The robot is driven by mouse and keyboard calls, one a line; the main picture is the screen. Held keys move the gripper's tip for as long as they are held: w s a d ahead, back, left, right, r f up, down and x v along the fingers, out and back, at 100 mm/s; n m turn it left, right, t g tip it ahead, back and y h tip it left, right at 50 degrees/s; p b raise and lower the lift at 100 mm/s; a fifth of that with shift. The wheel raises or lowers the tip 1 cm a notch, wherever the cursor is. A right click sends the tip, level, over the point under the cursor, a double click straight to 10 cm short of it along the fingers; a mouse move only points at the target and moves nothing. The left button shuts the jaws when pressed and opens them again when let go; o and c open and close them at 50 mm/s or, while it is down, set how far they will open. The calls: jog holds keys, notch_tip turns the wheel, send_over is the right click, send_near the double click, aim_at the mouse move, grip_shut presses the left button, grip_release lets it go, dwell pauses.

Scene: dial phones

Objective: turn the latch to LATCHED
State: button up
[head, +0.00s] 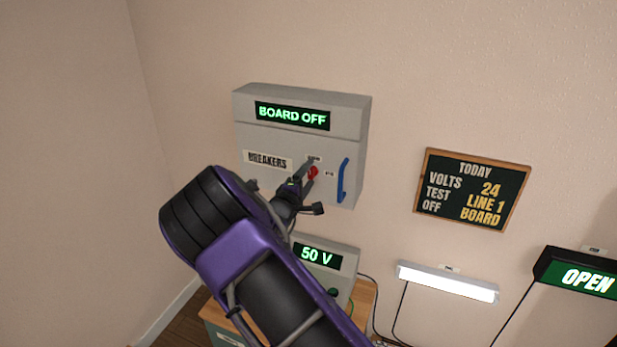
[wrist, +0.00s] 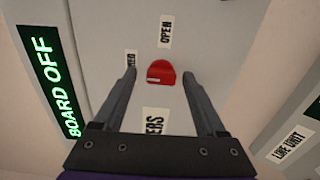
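The red latch knob (wrist: 162,73) sits on the grey breaker panel (wrist: 205,30); it also shows in the head view (head: 313,173), partly hidden by my gripper. An OPEN label (wrist: 165,30) is above it in the wrist view. A partly covered label ending in "ED" (wrist: 131,58) is at its upper left. A small pale mark shows on the knob's lower left edge. My gripper (wrist: 159,76) is open, one finger on each side of the knob, with visible gaps. In the head view my gripper (head: 309,177) is at the panel's front.
The panel has a lit BOARD OFF display (head: 292,115), a BREAKERS label (head: 267,160) and a blue handle (head: 343,180) right of the latch. A 50 V unit (head: 322,257) stands below on a wooden cabinet (head: 363,300). A TODAY board (head: 472,188) hangs at right.

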jog(key=v, duration=1.7)
jog(key=shift+s, duration=0.25)
